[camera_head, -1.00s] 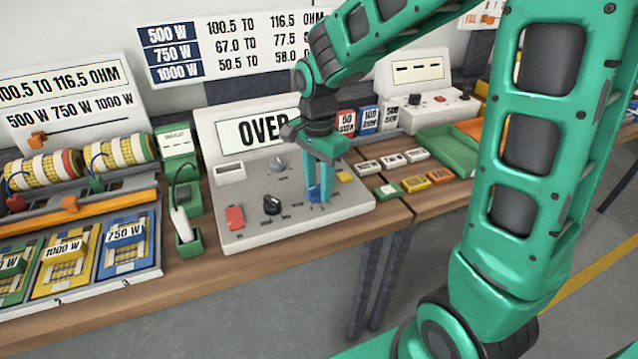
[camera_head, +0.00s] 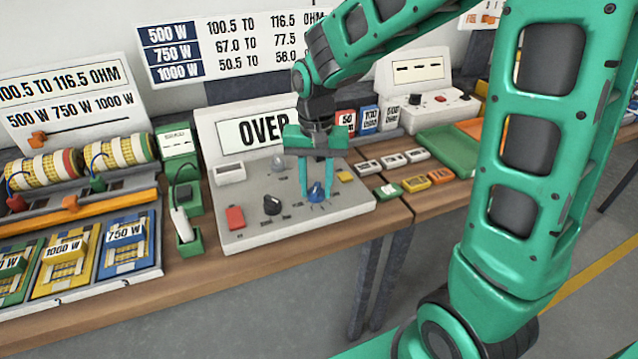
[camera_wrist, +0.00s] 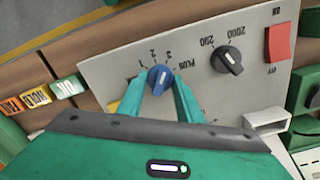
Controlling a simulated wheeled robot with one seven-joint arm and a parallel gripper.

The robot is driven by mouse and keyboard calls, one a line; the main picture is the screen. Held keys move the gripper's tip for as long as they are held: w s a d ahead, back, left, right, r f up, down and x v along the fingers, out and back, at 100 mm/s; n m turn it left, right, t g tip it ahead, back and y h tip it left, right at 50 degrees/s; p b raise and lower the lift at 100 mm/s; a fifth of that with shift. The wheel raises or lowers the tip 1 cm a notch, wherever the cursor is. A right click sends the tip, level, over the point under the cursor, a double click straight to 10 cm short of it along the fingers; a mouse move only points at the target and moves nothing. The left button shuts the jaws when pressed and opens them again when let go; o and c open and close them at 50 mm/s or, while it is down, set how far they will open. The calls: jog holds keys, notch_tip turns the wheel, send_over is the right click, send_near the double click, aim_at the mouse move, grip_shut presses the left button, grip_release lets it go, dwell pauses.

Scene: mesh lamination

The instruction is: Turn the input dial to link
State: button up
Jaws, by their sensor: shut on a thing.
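The blue dial (camera_head: 316,192) sits on the front right of the light grey meter panel (camera_head: 250,205). In the wrist view the blue dial (camera_wrist: 160,79) has a white pointer mark. Small lettering around it, upside down, shows numbers 1, 2, 3 and a word that looks like "PLUG". My gripper (camera_head: 317,196) points down over the panel with a finger on each side of the dial. In the wrist view my gripper (camera_wrist: 160,84) is shut on the dial. The exact mark the pointer faces is too small to tell.
A black knob (camera_head: 272,204) with range numbers and a red switch (camera_head: 235,217) are left of the dial. A grey knob (camera_head: 278,163) is behind, a yellow block (camera_head: 344,177) to the right. The panel's display (camera_head: 250,132) reads "OVER", partly hidden by my arm.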

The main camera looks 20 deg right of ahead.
jog(key=n, duration=0.5)
jog(key=shift+s+a+n, duration=0.1)
jog(key=shift+a+n, duration=0.1)
jog(key=shift+n, duration=0.1)
jog(key=n, duration=0.6)
jog(key=shift+f, duration=0.1)
jog(key=n, duration=0.5)
jog(key=shift+d+n, duration=0.15)
jog(key=shift+n, duration=0.15)
jog(key=n, duration=0.5)
jog(key=shift+d+n, duration=0.15)
jog(key=shift+n, duration=0.15)
jog(key=o, duration=1)
jog(key=shift+o, duration=0.2)
